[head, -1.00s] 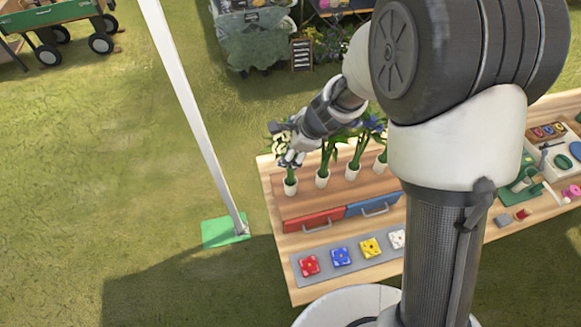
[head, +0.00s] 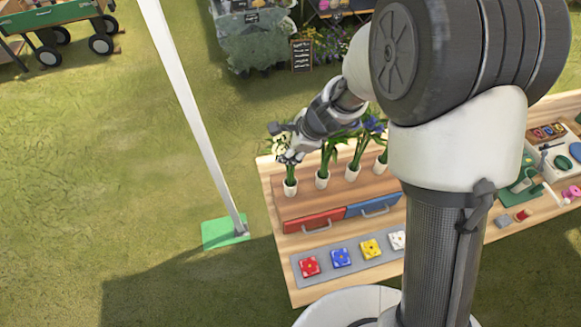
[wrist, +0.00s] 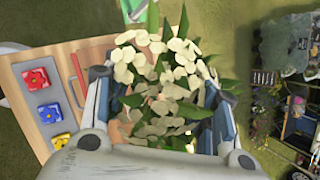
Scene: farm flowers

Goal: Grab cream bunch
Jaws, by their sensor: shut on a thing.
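The cream bunch (wrist: 160,85) fills the middle of the wrist view, cream petals with green leaves. In the head view the cream bunch (head: 281,146) shows at the left end of the row of white pots. My gripper (head: 287,148) is shut on the bunch, and the wrist view shows a finger on each side of it. The bunch's stems stand in or over the leftmost white pot (head: 290,188); I cannot tell whether they are clear of it. The exact contact is hidden by petals and leaves.
Several more potted bunches, with a white pot (head: 322,180) nearest, stand to the right. A red drawer (head: 314,221) and a blue drawer (head: 373,206) sit below. A grey mat (head: 325,270) holds coloured flower tiles. A white pole (head: 190,110) stands left of the table.

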